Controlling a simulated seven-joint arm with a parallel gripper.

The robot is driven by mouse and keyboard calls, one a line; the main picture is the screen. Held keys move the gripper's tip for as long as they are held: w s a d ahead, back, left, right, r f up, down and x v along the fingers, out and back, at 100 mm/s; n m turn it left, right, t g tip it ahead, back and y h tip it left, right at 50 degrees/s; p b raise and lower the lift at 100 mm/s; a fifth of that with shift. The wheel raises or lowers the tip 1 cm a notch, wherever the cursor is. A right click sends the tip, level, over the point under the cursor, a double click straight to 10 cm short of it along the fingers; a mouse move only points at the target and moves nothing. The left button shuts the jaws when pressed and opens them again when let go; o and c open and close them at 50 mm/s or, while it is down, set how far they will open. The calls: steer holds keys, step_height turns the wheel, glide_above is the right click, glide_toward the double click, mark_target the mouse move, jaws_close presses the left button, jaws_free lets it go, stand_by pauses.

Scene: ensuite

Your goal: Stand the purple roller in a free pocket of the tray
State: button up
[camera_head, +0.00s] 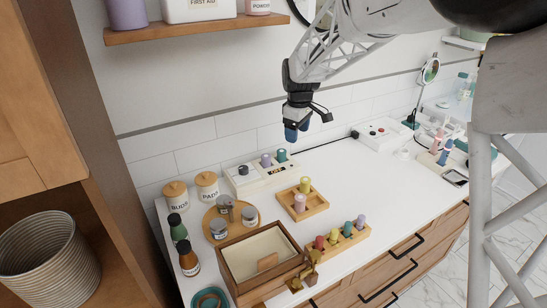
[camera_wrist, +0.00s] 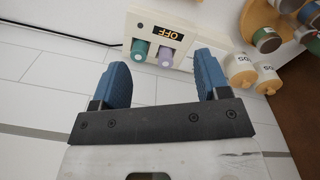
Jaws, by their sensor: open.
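A purple roller (camera_head: 266,160) stands in the white heater base (camera_head: 262,179), left of a teal roller (camera_head: 281,155). In the wrist view the purple roller (camera_wrist: 167,55) and teal roller (camera_wrist: 140,49) show beyond and between my fingers. My gripper (camera_head: 297,132) is open and empty, apart from the rollers and above them. The small wooden tray (camera_head: 317,207) lies in front of the base. It holds a yellow-green roller (camera_head: 305,184) and a pink roller (camera_head: 299,203); parts beside them look bare. Another purple roller (camera_head: 361,221) stands in the front wooden rack (camera_head: 343,247).
The front rack also holds several other coloured rollers. An open wooden box (camera_head: 258,255) with a gold item (camera_head: 311,268) stands left of it. Jars on a round board (camera_head: 228,212) are left of the small tray.

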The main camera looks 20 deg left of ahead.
mark_target(266, 156)
steer(key=w+a+f+n, duration=0.1)
steer(key=a+f, duration=0.1)
steer(key=a, duration=0.2)
steer(key=w+a+f+n, duration=0.1)
steer(key=w+a+f, duration=0.1)
steer(key=a+f, duration=0.1)
steer(key=w+a+f+n, duration=0.1)
steer(key=w+a+f, duration=0.1)
steer(key=a, duration=0.3)
steer(key=shift+a+f, duration=0.1)
steer(key=shift+f, duration=0.35)
steer(key=shift+f, duration=1.3)
steer(key=shift+w+f, duration=0.1)
steer(key=shift+f, duration=2.45)
steer(key=c, duration=1)
